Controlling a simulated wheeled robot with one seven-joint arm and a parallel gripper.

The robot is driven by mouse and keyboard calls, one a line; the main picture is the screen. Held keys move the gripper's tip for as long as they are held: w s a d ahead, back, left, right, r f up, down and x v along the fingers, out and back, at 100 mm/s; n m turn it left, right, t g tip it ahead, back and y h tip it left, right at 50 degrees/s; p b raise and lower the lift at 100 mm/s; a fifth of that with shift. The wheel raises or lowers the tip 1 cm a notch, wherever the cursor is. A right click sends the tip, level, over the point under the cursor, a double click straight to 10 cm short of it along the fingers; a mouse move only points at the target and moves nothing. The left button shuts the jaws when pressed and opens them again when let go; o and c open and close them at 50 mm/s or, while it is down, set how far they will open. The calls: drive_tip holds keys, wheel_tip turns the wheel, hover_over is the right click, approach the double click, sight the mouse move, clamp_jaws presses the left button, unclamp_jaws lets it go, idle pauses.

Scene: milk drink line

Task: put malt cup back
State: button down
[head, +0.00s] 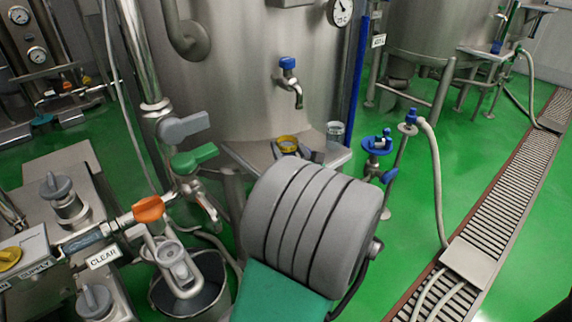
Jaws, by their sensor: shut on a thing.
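The malt cup (287,141), a small cup with yellow at its top, shows just beyond my grey ribbed arm, over the steel shelf at the foot of the big tank. My gripper (289,151) is mostly hidden by my own arm; the small part in view is at this cup and shut on it. Whether the cup's base touches the shelf (250,157) is hidden. A second small cup (335,130), clear or grey, stands at the right of the shelf.
A blue-handled tap (288,82) juts from the tank above the shelf. Valves with green (194,158) and orange (148,208) handles stand left, above a bucket (190,283). A blue-topped stand (376,146) and a hose (436,180) are right. Green floor is open beyond.

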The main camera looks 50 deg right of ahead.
drive_tip(key=shift+w+d+f, duration=0.2)
drive_tip(key=shift+w+f, duration=0.05)
drive_tip(key=shift+f, duration=0.15)
drive_tip(key=shift+w+d+f+b, duration=0.1)
drive_tip(key=shift+f+b, duration=0.4)
drive_tip(key=shift+f, duration=0.5)
drive_tip(key=shift+w+d+f+b, duration=0.1)
drive_tip(key=shift+f+b, duration=0.35)
drive_tip(key=shift+f, duration=0.5)
drive_tip(key=c, duration=0.7)
unclamp_jaws()
drive_tip(key=shift+r, duration=0.1)
drive_tip(key=shift+s+r, duration=0.15)
drive_tip(key=v, duration=1.2)
